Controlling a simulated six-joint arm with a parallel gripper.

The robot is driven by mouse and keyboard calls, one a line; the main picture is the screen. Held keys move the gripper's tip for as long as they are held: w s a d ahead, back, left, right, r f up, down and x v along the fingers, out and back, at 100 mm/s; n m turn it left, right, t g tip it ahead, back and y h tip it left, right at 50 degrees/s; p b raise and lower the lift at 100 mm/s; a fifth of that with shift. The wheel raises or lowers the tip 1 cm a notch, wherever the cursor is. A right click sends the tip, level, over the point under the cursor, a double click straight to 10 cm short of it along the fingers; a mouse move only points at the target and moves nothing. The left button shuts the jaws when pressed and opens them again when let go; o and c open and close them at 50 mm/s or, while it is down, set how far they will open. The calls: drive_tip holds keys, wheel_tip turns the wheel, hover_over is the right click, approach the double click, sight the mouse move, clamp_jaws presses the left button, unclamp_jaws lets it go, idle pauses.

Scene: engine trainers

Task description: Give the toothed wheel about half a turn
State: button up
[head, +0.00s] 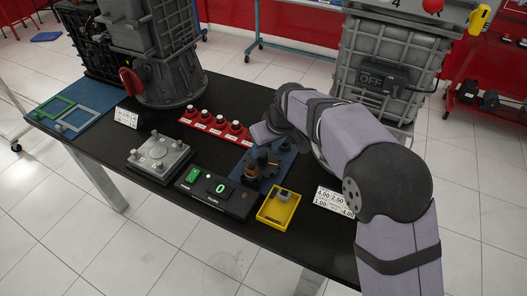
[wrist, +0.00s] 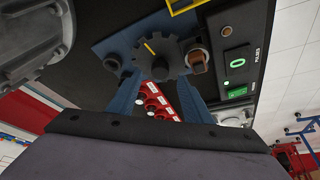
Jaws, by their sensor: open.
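The toothed wheel (wrist: 172,52) is dark grey with a yellow mark near its rim, pointing up and left in the wrist view. It stands on a blue plate (wrist: 112,47), with a dark round hub at its middle. In the head view the wheel (head: 263,161) is small and partly hidden by other parts. My gripper (wrist: 160,80) is open, its two blue fingers reaching toward the wheel's near side, one on each side in the picture. I cannot tell whether either fingertip touches the teeth. Nothing is held.
A copper-coloured cylinder (wrist: 198,61) stands close beside the wheel. The black counter box (head: 217,191) shows a green 0. A yellow tray (head: 278,208), a row of red-based knobs (head: 216,125) and a grey metal block (head: 159,155) are nearby on the black table.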

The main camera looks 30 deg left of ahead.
sight(263, 154)
drive_tip(key=shift+p+x, duration=0.3)
drive_tip(key=shift+x, duration=1.95)
drive_tip(key=shift+c, duration=0.6)
drive_tip(key=c, duration=0.9)
